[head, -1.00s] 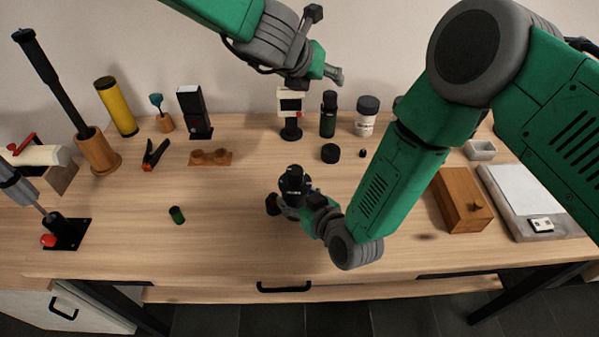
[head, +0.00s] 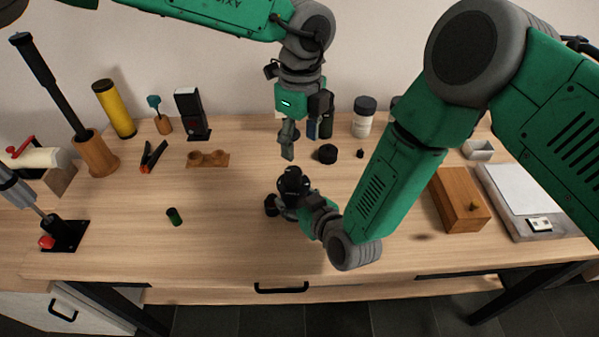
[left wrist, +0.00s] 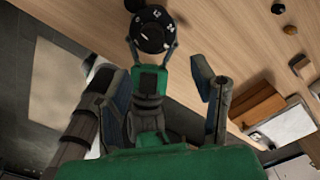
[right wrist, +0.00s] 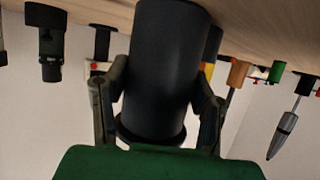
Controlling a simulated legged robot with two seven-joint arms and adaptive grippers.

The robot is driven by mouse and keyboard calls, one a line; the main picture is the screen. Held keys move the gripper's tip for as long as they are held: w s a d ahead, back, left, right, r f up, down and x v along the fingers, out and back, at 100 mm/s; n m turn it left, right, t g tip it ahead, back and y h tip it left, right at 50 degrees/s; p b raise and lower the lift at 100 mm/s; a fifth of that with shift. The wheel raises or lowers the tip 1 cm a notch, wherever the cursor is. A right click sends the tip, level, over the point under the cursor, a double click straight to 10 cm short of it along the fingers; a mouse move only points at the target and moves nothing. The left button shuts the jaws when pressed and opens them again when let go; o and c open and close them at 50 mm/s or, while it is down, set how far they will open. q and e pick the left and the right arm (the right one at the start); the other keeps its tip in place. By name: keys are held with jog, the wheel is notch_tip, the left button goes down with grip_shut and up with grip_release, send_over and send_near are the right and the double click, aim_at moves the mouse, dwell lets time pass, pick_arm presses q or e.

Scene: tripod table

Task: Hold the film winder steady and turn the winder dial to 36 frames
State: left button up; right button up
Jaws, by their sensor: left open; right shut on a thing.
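The film winder (head: 292,181) is a black upright cylinder near the middle of the table. Its dial (left wrist: 152,31), with white marks on its dark top, faces up in the left wrist view. My right gripper (head: 299,205) is shut around the winder's body from the near side. In the right wrist view the black body (right wrist: 165,60) fills the space between the fingers. My left gripper (head: 305,142) is open and empty, fingers pointing down, above and behind the winder and apart from it. In the left wrist view its fingers stand apart, with the dial beyond them.
A dark round piece (head: 271,205) sits close left of the winder. A black cap (head: 326,153) and a white jar (head: 364,117) stand behind. A wooden box (head: 461,200) is at right. The front middle is clear.

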aim_at(294, 170)
pick_arm(q)
jog(key=f, duration=0.3)
jog(key=a+f, duration=0.1)
jog(key=f, duration=0.4)
jog(key=shift+a+f, duration=0.15)
jog(key=shift+f, duration=0.5)
jog(key=shift+d+f, duration=0.1)
jog(key=shift+d, duration=0.25)
jog(key=c, duration=0.9)
jog(key=shift+c, duration=1.2)
jog(key=shift+w+a, duration=0.15)
